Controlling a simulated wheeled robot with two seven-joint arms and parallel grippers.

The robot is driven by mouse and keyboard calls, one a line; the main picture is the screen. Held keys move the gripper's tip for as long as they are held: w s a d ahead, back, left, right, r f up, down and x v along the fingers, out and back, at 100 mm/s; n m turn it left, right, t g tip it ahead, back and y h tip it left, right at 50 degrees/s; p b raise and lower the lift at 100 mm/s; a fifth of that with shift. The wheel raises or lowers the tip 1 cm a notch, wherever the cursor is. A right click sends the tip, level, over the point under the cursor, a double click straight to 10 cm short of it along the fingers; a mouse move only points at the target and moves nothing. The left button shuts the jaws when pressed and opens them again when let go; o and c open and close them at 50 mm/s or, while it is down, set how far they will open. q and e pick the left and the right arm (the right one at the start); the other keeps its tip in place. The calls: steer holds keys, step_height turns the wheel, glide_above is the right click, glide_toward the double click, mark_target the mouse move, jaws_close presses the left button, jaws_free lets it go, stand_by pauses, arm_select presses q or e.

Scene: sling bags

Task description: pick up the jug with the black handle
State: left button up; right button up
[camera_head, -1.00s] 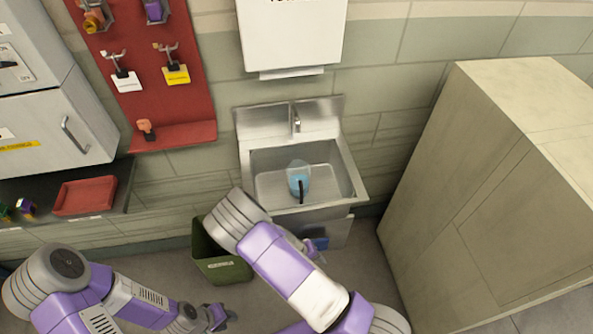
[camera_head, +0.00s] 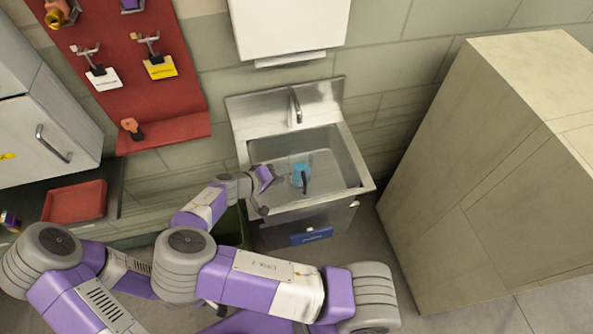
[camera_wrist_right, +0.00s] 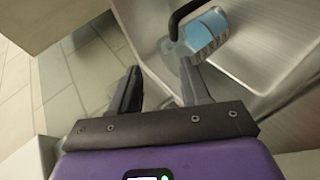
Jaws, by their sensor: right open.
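The jug (camera_head: 299,172) is clear with blue contents and has a black handle (camera_head: 305,183). It stands in the steel sink basin. In the right wrist view the jug (camera_wrist_right: 208,32) is at the top right, its black handle (camera_wrist_right: 178,18) curving to its left. My right gripper (camera_head: 268,190) is at the sink's left front, left of the jug. In its wrist view the fingers (camera_wrist_right: 160,68) are apart with nothing between; the right finger points toward the jug. My left gripper is mostly hidden behind my right arm; only a small part (camera_head: 217,309) shows.
The sink (camera_head: 358,172) has a faucet (camera_head: 296,106) at the back and raised rims. A dark green bin (camera_head: 232,228) stands on the floor at its left, partly covered by my arm. A large beige cabinet (camera_head: 480,170) rises on the right. A red tray (camera_head: 75,201) is far left.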

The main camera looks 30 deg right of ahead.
steer(key=d+f+b, duration=0.3)
steer(key=d+f, duration=0.3)
steer(key=f, duration=0.1)
steer(key=shift+w+d, duration=0.2)
steer(key=shift+d, duration=0.1)
steer(key=shift+f, duration=0.1)
steer(key=shift+c, duration=0.4)
jaws_close()
stand_by(0.9)
